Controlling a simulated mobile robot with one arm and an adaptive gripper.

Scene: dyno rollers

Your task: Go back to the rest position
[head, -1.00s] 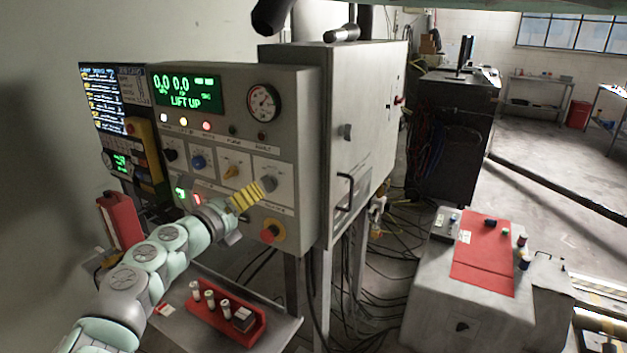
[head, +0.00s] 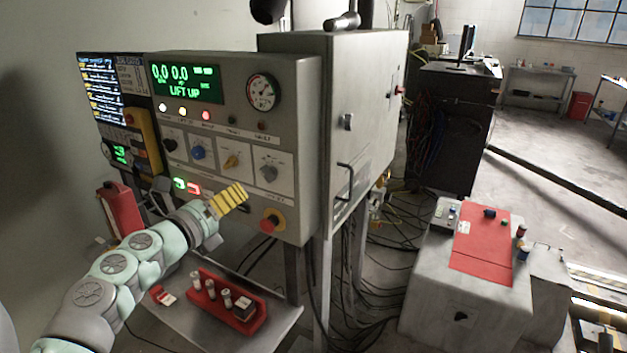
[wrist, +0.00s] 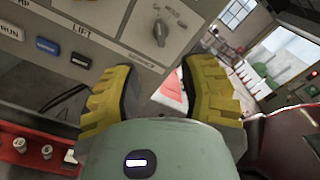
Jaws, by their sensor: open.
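My gripper (head: 230,198) has yellow ribbed fingers and is in front of the lower part of the grey control panel (head: 300,140). In the wrist view my gripper (wrist: 158,95) has its two fingers spread apart with nothing between them. The panel's grey rotary knob (head: 269,174) is above and right of the fingers in the head view. The knob also shows beyond the fingers in the wrist view (wrist: 159,32). The green display (head: 187,84) reads "LIFT UP". No touch between fingers and panel shows.
A red emergency button (head: 271,222) on a yellow base is close to the right of my gripper. A tray shelf (head: 262,325) below carries a red holder (head: 218,313) with several small items. A grey cabinet with a red top (head: 480,240) stands right.

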